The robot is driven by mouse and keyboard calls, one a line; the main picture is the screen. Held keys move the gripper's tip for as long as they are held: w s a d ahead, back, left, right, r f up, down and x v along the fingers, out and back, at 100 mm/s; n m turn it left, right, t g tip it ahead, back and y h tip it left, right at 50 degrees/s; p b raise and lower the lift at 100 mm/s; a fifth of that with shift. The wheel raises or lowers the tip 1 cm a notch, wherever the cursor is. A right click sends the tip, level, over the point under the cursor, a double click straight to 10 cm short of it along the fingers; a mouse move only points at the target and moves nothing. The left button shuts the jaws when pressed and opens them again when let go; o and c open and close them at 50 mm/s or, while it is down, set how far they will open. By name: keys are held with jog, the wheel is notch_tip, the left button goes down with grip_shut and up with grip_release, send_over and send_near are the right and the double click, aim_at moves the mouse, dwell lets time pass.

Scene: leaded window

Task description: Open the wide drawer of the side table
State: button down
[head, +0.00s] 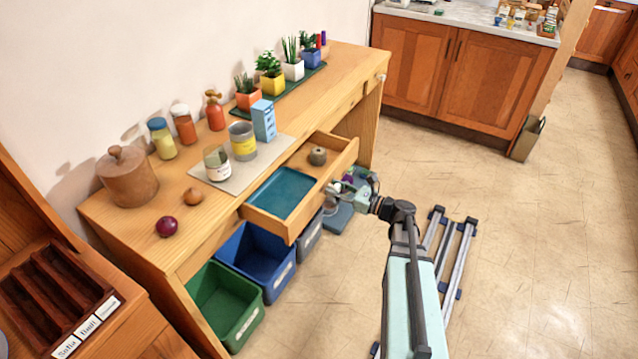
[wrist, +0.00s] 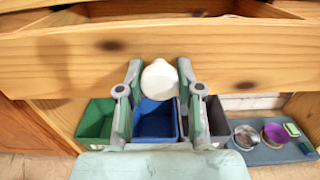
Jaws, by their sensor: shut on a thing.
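The wide drawer (head: 308,206) of the wooden side table (head: 215,220) stands pulled out, with its inside showing. It holds a teal tray (head: 281,192) and a small brownish roll (head: 317,156). In the wrist view the drawer front (wrist: 60,62) spans the picture, with a round white knob (wrist: 160,80) at its middle. My gripper (head: 345,186) is at the drawer front in the head view. In the wrist view its two fingers (wrist: 160,73) are closed on either side of the knob. In the head view my gripper hides the knob.
Green (head: 228,306), blue (head: 262,257) and grey (head: 309,236) bins stand below the drawer. A blue-grey mat (wrist: 262,154) with bowls lies beside them. Jars, cans and potted plants stand on the tabletop. Open floor (head: 540,235) lies to the right.

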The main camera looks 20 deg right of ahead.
jog(key=shift+v, duration=1.85)
jog(key=c, duration=0.7)
grip_release()
jog(key=v, duration=1.2)
jog(key=shift+w, duration=0.1)
